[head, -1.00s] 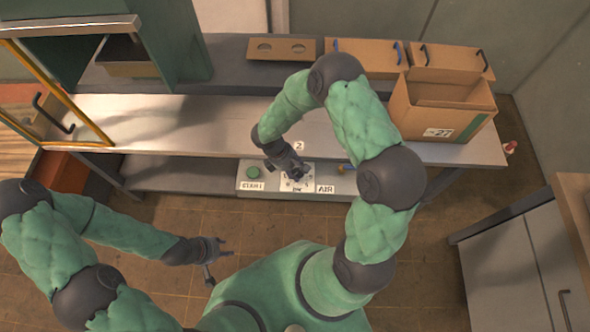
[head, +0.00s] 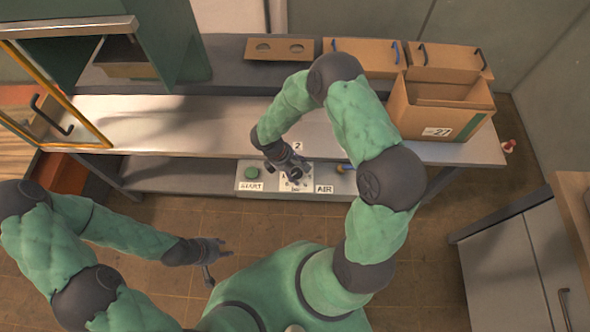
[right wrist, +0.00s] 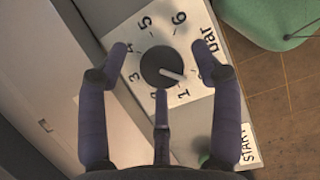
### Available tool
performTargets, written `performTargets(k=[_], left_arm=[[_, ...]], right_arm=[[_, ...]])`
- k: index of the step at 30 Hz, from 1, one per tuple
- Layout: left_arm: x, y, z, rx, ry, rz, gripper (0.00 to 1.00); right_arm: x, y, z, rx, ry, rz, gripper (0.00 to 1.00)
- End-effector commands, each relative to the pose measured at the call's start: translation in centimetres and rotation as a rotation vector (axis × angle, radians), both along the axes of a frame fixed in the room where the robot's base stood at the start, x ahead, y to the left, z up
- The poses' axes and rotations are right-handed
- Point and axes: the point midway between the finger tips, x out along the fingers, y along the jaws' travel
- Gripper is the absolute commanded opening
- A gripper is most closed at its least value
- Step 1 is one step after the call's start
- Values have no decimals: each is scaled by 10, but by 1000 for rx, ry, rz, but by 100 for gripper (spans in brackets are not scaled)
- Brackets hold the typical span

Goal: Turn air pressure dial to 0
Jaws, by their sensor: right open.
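The air pressure dial (right wrist: 155,65) is a dark round knob on a white plate (right wrist: 192,50) marked with numbers and "bar". Its white pointer aims to the lower right in the right wrist view, near the 1 and towards my right-hand finger, which hides part of the scale. My right gripper (right wrist: 160,58) is open, its fingers spread on both sides of the dial with gaps to the knob. In the head view my right gripper (head: 297,178) largely hides the dial. My left gripper (head: 221,262) is open and empty over the floor, away from the panel.
A green button (head: 252,172) with a START label sits left of the dial, and an AIR label (head: 324,189) right of it. The metal bench (head: 200,125) is above the panel. A cardboard box (head: 445,110) stands at its right end, a glass door (head: 60,100) at its left.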

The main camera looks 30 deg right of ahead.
Motion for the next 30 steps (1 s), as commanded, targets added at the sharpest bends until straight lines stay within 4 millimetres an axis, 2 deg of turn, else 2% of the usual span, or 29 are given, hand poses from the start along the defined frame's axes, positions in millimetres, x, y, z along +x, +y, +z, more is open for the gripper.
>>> performTargets(k=[7, 21, 25, 30], left_arm=[[0, 0, 0, 0, 0, 0, 40], [0, 0, 0, 0, 0, 0, 40], [0, 0, 0, 0, 0, 0, 40], [0, 0, 0, 0, 0, 0, 40]], right_arm=[[4, 4, 11, 0, -4, -1, 65], [20, 32, 90, -1, -3, 0, 65], [23, 37, 103, -1, -2, 1, 65], [23, 39, 110, 0, 0, -1, 65]])
